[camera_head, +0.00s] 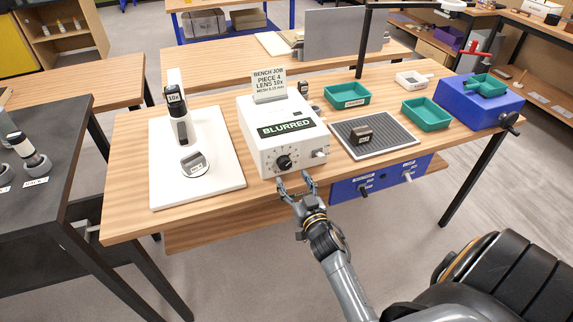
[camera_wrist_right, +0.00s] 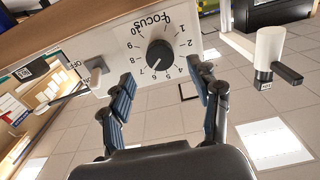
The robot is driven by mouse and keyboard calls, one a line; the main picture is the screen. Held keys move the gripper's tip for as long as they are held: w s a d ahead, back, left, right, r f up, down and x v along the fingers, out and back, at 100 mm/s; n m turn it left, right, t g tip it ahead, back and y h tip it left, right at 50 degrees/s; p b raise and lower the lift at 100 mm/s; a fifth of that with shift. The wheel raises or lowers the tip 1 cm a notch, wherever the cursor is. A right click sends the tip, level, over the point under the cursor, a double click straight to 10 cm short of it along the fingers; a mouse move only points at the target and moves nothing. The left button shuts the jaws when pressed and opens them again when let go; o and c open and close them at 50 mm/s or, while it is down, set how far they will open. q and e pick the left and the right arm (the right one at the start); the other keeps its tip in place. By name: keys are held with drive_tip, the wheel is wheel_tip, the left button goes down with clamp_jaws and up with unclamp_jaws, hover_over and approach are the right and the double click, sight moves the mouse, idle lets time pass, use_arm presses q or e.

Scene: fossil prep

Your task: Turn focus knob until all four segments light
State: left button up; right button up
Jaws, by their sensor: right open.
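The black focus knob (camera_head: 284,162) is on the front face of a white box (camera_head: 262,108) on the wooden bench. In the right wrist view the knob (camera_wrist_right: 159,55) has a numbered dial around it, and its white pointer mark is near 6 or 7. A label on the box top reads "BLURRED" (camera_head: 286,126); I cannot make out lit segments. My right gripper (camera_head: 296,180) is open in front of the box, just below the knob. In the wrist view its fingers (camera_wrist_right: 164,88) stand to either side of the knob, apart from it. My left gripper is not in view.
An on/off switch (camera_wrist_right: 95,72) sits beside the knob. A microscope-like stand (camera_head: 180,120) is on a white board (camera_head: 224,172) to the left. A grey mat (camera_head: 403,145) with a small block (camera_head: 361,135), green trays (camera_head: 348,95) and a blue box (camera_head: 478,103) are to the right.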

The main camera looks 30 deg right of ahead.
sight(286, 166)
drive_tip(key=x, duration=0.4)
drive_tip(key=shift+w+d, duration=0.1)
drive_tip(key=shift+w, duration=0.25)
drive_tip(key=shift+w+d, duration=0.15)
drive_tip(key=shift+w, duration=0.55)
drive_tip(key=shift+c, duration=0.5)
drive_tip(key=c, duration=1.1)
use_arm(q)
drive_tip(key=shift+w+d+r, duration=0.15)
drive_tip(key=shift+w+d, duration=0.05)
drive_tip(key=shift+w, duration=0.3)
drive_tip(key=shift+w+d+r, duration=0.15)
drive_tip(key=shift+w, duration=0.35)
use_arm(e)
drive_tip(key=shift+o, duration=0.2)
